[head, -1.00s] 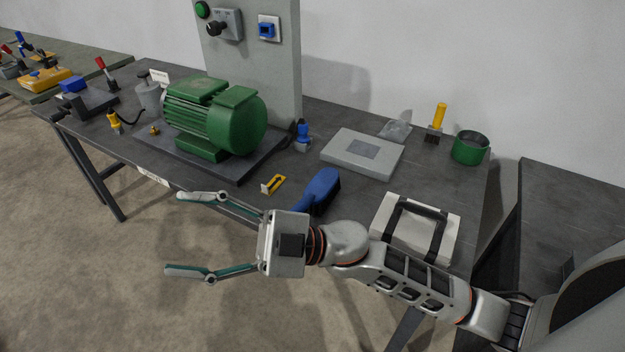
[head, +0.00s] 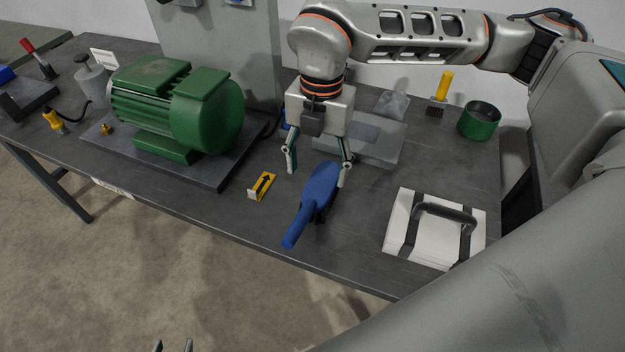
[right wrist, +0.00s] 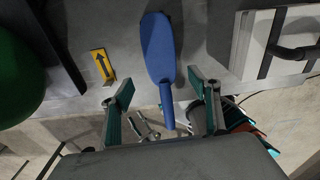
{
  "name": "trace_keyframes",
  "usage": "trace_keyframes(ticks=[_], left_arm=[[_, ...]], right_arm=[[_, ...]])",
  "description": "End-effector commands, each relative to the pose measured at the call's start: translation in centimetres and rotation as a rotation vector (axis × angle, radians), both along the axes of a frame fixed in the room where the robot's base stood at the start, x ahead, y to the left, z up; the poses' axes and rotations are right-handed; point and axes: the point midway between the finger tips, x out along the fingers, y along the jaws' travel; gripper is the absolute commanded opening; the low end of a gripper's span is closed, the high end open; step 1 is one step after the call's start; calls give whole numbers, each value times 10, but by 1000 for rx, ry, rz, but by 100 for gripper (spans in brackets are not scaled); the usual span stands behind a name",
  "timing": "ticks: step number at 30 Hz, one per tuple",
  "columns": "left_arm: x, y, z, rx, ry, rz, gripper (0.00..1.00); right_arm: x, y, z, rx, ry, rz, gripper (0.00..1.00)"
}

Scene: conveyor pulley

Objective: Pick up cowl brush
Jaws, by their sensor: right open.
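The cowl brush (head: 318,187) is the blue, paddle-shaped brush lying on the dark workbench (head: 225,215). Its handle points toward the bench's front edge, and dark bristles show at its side. My right gripper (head: 318,176) is open above the brush's wide head, with one finger on each side of it in the head view. In the right wrist view the brush (right wrist: 158,48) lies ahead, its handle between the open fingers (right wrist: 163,88). Whether they touch it cannot be told. My left gripper (head: 173,346) shows only its two separated fingertips at the bottom edge.
A green motor (head: 178,105) on a dark plate stands left of the brush. A white case with a black handle (head: 398,222) sits to the right. A grey box (head: 375,150) is behind my right gripper.

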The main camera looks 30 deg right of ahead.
Motion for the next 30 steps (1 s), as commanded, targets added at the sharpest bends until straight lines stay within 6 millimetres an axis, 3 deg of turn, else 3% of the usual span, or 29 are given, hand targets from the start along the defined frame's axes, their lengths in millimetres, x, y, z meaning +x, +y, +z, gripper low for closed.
trace_keyframes(ticks=[5, 14, 24, 30], left_arm=[[-1, 0, -2, 1, 2, 0, 40], [-2, 0, -3, 2, 4, -1, 40], [-2, 0, -4, 3, 3, -1, 40], [-1, 0, -3, 3, 1, -1, 40]], right_arm=[[7, -16, -1, -49, -25, -54, 61], [7, -15, -27, -46, -25, -52, 61], [6, -15, -70, -45, -24, -51, 61], [6, -14, -72, -45, -26, -50, 61]])
